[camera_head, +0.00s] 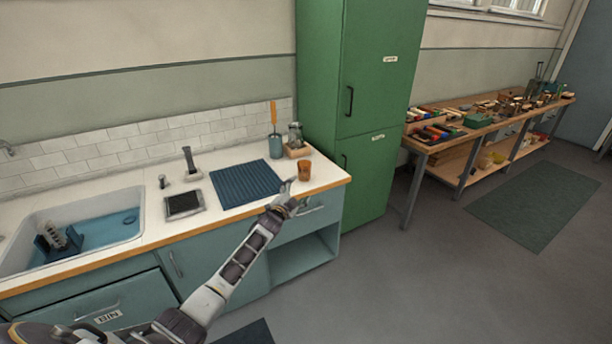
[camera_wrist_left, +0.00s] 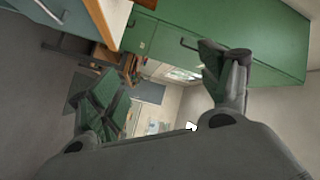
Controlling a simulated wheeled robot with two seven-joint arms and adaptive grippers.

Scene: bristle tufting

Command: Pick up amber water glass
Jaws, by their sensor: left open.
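The amber water glass (camera_head: 304,170) stands upright near the right end of the white counter, close to its front edge. My left gripper (camera_head: 287,187) is just left of the glass and nearer to me, at the counter's front edge. It looks apart from the glass. In the left wrist view the two fingers of this gripper (camera_wrist_left: 163,85) are spread wide with nothing between them. I cannot make out the glass in that view. My right gripper is not in view.
A blue ribbed mat (camera_head: 245,183) lies left of the glass. Behind it are a blue-grey holder (camera_head: 275,146) with an orange-handled tool and a wooden caddy (camera_head: 298,152). A tall green cabinet (camera_head: 365,110) stands right of the counter. A sink (camera_head: 105,226) is at left.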

